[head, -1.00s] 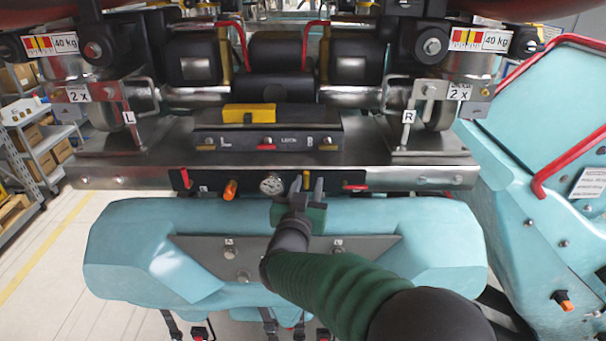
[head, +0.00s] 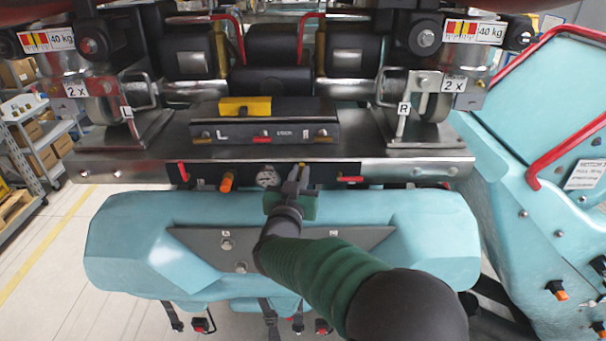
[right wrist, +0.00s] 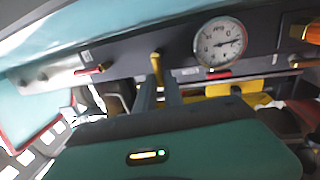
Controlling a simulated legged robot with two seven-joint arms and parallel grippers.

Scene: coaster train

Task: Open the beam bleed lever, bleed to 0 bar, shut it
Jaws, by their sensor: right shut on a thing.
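The bleed lever (right wrist: 156,66) is a small yellow handle on the dark front face of the beam, beside the round white pressure gauge (head: 268,178). My right gripper (head: 297,174) is at the lever, just right of the gauge. In the right wrist view its two fingers (right wrist: 160,88) are shut on the lever, whose yellow end shows beyond them. The gauge also shows large in the right wrist view (right wrist: 219,42), with its dark needle pointing right in the picture; its figures are too small to read surely. My left gripper is not in view.
Along the beam's front are a red lever (head: 184,172) and an orange knob (head: 227,181) at left, and another red lever (head: 350,179) at right. A turquoise seat-like shell (head: 140,240) lies close below. A red handrail (head: 545,135) stands at right.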

